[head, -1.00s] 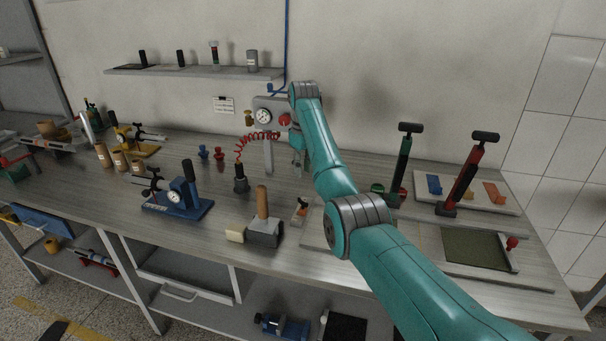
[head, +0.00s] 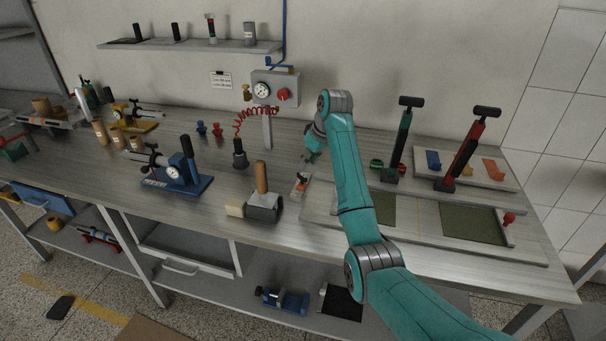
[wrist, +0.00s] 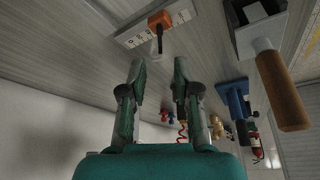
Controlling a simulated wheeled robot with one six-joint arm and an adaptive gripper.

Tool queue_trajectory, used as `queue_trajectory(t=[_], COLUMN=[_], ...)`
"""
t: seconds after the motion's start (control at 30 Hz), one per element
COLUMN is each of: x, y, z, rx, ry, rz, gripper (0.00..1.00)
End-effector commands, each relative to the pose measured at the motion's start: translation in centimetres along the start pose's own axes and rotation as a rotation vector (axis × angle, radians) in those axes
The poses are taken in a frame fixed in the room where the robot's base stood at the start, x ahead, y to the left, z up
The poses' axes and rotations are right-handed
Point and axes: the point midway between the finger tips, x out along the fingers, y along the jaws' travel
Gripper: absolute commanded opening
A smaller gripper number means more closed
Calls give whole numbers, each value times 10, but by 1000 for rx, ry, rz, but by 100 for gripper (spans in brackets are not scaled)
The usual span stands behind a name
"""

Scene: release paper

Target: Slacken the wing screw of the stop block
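In the head view the plate (head: 300,185) lies on the bench, right of the grey block with a wooden handle. The screw's wings are too small to make out. My gripper (wrist: 157,68) is open and empty, its two fingers apart, with the block beyond the tips. In the head view my gripper (head: 310,158) is just behind the plate, apart from it.
The wooden-handled block (head: 264,205) stands close to the left. A blue dial press (head: 178,180) is further left. A post with a gauge box (head: 274,90) stands behind. Boards with green and red lever tools (head: 398,140) lie to the right.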

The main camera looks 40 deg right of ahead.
Motion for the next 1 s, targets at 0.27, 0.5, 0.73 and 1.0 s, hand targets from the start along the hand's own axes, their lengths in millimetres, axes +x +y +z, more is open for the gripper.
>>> queue_trajectory(t=[0.27, 0.5, 0.73, 1.0], x=[49, 70, 73, 73], y=[0, 0, 0, 0], z=[1, 0, 0, 0], rx=[0, 0, 0, 0], ry=[-4, -2, -1, -1], rz=[-1, 0, 0, 0], gripper=[31, 31, 31, 0])
